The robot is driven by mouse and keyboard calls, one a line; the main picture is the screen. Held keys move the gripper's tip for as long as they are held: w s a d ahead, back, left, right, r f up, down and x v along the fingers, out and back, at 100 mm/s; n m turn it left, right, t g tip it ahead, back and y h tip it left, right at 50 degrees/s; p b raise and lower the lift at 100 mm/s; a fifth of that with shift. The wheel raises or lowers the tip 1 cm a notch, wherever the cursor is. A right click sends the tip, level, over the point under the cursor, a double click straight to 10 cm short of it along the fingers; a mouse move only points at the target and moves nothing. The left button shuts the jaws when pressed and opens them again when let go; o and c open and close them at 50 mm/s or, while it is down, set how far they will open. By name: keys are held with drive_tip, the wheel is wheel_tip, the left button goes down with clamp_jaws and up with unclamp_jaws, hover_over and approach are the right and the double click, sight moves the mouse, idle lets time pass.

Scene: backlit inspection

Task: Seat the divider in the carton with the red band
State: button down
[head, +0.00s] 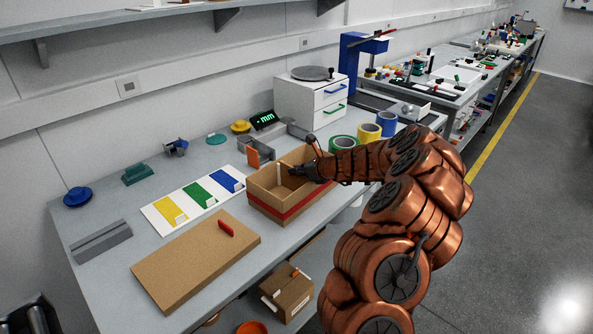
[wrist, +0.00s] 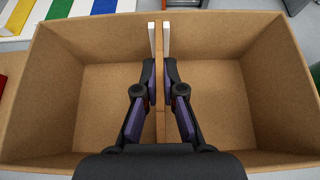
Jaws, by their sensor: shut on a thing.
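The open brown carton (head: 262,206) with the red band (head: 294,211) stands on the bench near its front edge. It fills most of the wrist view (wrist: 60,100). My gripper (wrist: 160,75) reaches down into it, fingers shut on the divider (wrist: 159,42), a thin brown panel seen edge-on. The divider stands between two white guide strips, left (wrist: 151,40) and right (wrist: 166,40), at the far wall. It runs down the middle of the carton. Its lower edge and near end are partly hidden by my gripper. In the head view my gripper (head: 300,171) hides most of it.
A flat brown board (head: 185,268) with a red handle lies to the left. A card with yellow, green and blue patches (head: 196,201) lies behind it. An orange panel (head: 253,158) stands behind the carton. Tape rolls (head: 369,133) stand to the right. A smaller box (head: 289,292) sits below.

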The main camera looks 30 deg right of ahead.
drive_tip(key=c, duration=1.2)
unclamp_jaws()
drive_tip(key=v, duration=1.2)
